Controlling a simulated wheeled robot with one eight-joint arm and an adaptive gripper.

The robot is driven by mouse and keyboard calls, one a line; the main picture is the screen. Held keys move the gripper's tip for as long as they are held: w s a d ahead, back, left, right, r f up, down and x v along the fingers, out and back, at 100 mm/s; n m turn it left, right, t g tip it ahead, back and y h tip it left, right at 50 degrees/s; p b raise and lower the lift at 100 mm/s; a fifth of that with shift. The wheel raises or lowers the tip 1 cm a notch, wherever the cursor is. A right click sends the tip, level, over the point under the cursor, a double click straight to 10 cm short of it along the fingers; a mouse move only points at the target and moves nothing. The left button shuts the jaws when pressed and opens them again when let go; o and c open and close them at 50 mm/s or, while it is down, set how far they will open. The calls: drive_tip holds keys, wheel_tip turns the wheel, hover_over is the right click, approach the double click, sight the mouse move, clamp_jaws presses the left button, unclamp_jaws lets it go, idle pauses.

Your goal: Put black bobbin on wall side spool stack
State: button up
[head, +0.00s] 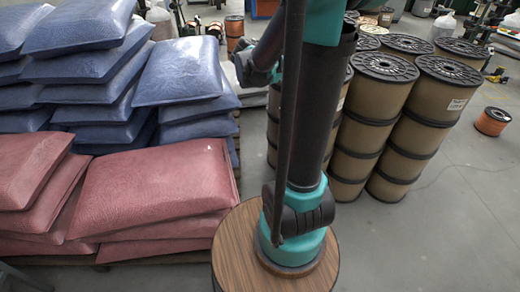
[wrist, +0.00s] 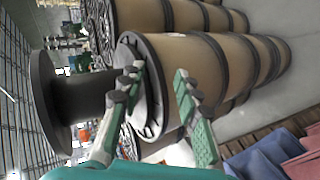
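The black bobbin (wrist: 50,100) shows at the left of the wrist view, which is turned on its side. It has a wide flat flange and a narrower core. It appears to stand on end on the black top of a tan spool stack (wrist: 205,65); its lower end is partly hidden by a finger. My gripper (wrist: 157,73) is open, with a gap between its green fingers. One finger overlaps the bobbin's lower part and the spool top; the other lies over the spool's side. In the head view the spool stacks (head: 400,105) stand right of my arm, and I cannot see the bobbin.
Blue sacks (head: 180,75) and red sacks (head: 155,190) lie piled on pallets at the left. A wood-topped round thing (head: 235,250) is at the bottom of the head view. An orange spool (head: 492,121) stands on open floor at the right.

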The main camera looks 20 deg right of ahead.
drive_tip(key=s+a+f+t+y, duration=0.1)
drive_tip(key=s+a+f+y, duration=0.4)
drive_tip(key=s+a+f, duration=0.3)
drive_tip(key=s+a+f+m+t+y, duration=0.1)
drive_tip(key=s+a+f+y, duration=0.5)
drive_tip(key=a, duration=0.6)
drive_tip(key=shift+s+f, duration=0.9)
drive_tip(key=shift+f, duration=0.05)
